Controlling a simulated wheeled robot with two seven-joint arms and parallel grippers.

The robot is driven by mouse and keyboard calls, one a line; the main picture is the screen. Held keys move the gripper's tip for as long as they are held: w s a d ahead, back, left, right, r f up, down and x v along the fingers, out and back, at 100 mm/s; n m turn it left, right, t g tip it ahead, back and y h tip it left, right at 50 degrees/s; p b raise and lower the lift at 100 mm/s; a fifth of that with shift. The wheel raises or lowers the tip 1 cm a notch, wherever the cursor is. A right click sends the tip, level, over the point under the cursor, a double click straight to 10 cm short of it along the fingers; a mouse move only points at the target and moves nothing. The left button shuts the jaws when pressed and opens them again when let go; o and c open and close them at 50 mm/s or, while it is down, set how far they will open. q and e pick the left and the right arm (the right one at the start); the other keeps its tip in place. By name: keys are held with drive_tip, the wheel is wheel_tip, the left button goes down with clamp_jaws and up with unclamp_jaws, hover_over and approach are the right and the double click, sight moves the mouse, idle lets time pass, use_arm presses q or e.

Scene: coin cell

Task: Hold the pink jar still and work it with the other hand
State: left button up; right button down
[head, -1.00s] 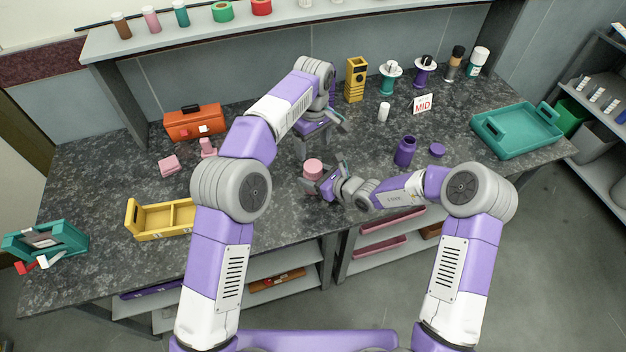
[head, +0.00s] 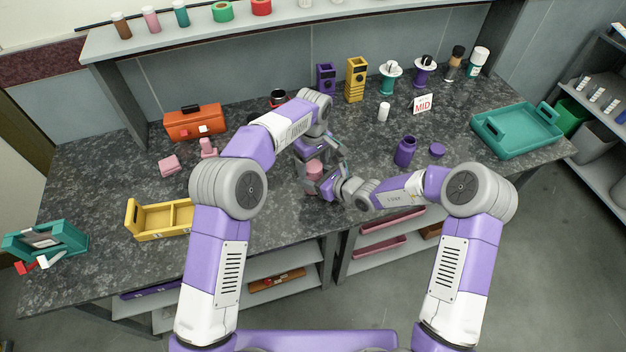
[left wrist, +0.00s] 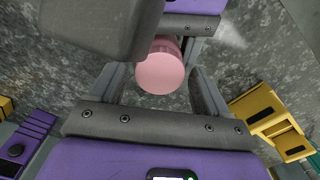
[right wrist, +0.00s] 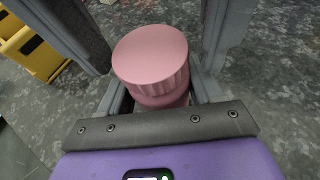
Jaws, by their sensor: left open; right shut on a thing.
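The pink jar (head: 313,171) stands upright near the counter's front edge, its ribbed pink lid (right wrist: 150,54) on top. My right gripper (head: 322,186) is shut on the jar's body from the right, below the lid; its fingers flank the jar in the right wrist view (right wrist: 160,95). My left gripper (head: 318,160) is open above and behind the jar. In the left wrist view the lid (left wrist: 160,72) sits between and beyond the left fingers (left wrist: 158,80), apart from them as far as I can tell. The left arm partly hides the jar in the head view.
A teal tray (head: 518,151) is at far right. The counter's front right is clear.

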use_arm(q)
drive_tip(key=c, duration=1.1)
drive_tip(key=m, duration=0.7)
drive_tip(key=shift+m, duration=0.4)
drive_tip(key=m, duration=0.9)
drive_tip(key=o, duration=1.1)
drive_tip(key=shift+o, duration=0.3)
drive_tip(key=shift+s+d, duration=0.1)
